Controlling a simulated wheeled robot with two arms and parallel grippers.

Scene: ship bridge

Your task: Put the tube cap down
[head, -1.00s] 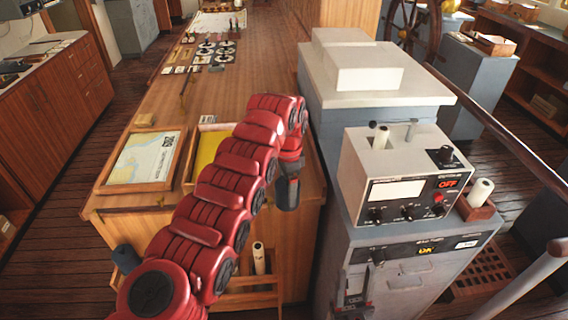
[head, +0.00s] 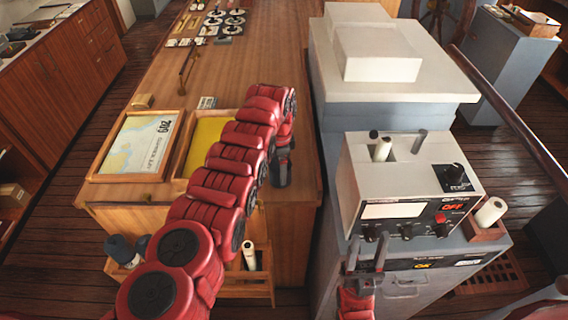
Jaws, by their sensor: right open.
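I cannot pick out the tube cap for certain. A pale tube (head: 383,150) stands tilted in the top of the white tester (head: 400,185), with a small dark piece at its upper end. My right gripper (head: 367,254) is low in front of the tester and the grey cabinet, fingers up and apart, with nothing seen between them. My left arm crosses the view from the bottom left. Its dark gripper (head: 282,170) hangs down by the right edge of the wooden counter, and its fingertips are not clear.
A second pale tube (head: 490,212) lies in a wooden holder right of the tester. Another (head: 249,256) stands in a low wooden rack (head: 258,286) at the counter's front. A framed chart (head: 134,146) and a yellow-lined tray (head: 203,143) lie on the counter (head: 240,60).

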